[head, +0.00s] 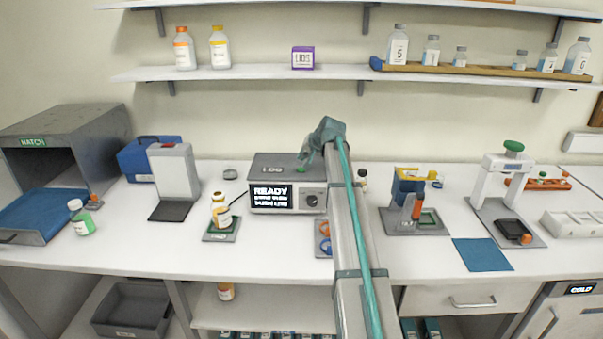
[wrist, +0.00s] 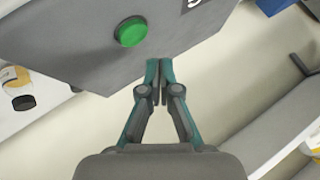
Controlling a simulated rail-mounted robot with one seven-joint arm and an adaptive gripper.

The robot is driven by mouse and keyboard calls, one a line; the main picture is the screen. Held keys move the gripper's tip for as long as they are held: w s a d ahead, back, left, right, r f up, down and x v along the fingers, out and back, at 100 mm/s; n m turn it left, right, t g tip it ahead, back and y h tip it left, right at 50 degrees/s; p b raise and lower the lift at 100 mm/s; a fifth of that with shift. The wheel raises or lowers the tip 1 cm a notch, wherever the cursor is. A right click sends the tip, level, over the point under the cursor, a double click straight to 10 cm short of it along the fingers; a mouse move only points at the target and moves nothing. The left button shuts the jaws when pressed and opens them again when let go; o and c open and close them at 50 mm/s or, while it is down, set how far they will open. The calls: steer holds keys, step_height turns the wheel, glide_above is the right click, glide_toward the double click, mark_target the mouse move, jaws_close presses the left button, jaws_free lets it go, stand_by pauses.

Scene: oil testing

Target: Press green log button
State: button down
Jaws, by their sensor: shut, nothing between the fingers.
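The grey log box (head: 270,165), with a dark screen reading READY and a knob, stands on the bench at the middle in the head view. Its green button (head: 301,169) shows small on the top, partly beside my gripper (head: 306,156). In the wrist view the round green button (wrist: 131,31) stands up from the grey top face. My gripper (wrist: 159,75) is shut and empty. Its fingertips appear below and to the right of the button, near the box's edge and apart from the button. Their height above the box is hard to tell.
A grey stand (head: 174,172) is further left, and a clamp-like device (head: 410,205) is on the right. A shelf (head: 250,73) runs above. The front bench strip is mostly clear.

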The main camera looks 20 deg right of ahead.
mark_target(299, 167)
steer(key=shift+f, duration=0.9)
steer(key=shift+f+b, duration=0.15)
steer(key=shift+b, duration=0.15)
stand_by(0.6)
steer(key=shift+f, duration=0.3)
steer(key=shift+f+b, duration=0.35)
steer(key=shift+f, duration=0.1)
stand_by(0.7)
stand_by(0.3)
steer(key=shift+r+p, duration=0.35)
steer(key=shift+r, duration=0.55)
steer(key=shift+r, duration=0.15)
steer(key=shift+r+p, duration=1.05)
steer(key=shift+r, duration=1.35)
